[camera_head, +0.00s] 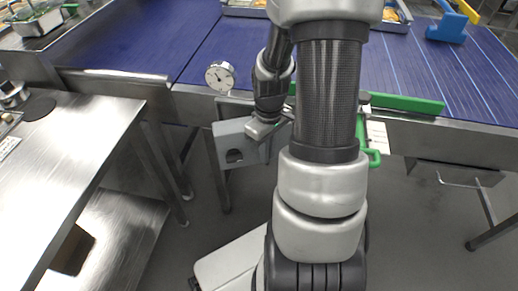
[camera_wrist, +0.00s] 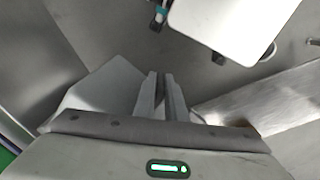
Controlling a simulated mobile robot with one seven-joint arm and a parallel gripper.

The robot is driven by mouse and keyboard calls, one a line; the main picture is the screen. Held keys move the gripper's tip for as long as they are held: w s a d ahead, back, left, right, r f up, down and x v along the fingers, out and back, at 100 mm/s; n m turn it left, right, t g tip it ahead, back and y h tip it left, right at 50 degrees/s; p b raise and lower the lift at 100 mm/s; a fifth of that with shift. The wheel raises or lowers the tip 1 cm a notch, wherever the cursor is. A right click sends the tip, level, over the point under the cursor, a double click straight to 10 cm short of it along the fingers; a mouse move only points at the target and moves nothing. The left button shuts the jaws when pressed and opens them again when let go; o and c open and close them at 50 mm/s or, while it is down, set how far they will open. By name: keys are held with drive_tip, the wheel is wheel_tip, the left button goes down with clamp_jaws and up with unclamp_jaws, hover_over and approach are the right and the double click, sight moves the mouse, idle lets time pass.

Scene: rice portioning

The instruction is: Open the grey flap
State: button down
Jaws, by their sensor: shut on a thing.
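The grey flap (camera_head: 222,141) hangs below the front edge of the conveyor table, with a dark cut-out in its lower part. My gripper (camera_head: 262,129) is at the flap's upper right side, its fingers shut on it. In the wrist view, the fingers (camera_wrist: 162,93) are close together, and the light grey flap (camera_wrist: 103,88) shows behind and left of them. The exact grip spot is hidden by the fingers.
The blue conveyor (camera_head: 150,40) lies behind, with a round gauge (camera_head: 220,77) on its front edge. A green bar (camera_head: 408,103) runs along that edge at right. A steel table (camera_head: 70,140) stands at left. The floor at right is mostly clear.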

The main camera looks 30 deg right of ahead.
drive_tip(key=shift+s+d+n+p, duration=0.5)
drive_tip(key=shift+s+d, duration=0.25)
drive_tip(key=shift+s, duration=0.25)
drive_tip(key=c, duration=1.8)
unclamp_jaws()
wheel_tip(320, 180, up, 18)
drive_tip(key=p, duration=0.4)
drive_tip(key=shift+f+p, duration=0.25)
drive_tip(key=shift+p, duration=0.05)
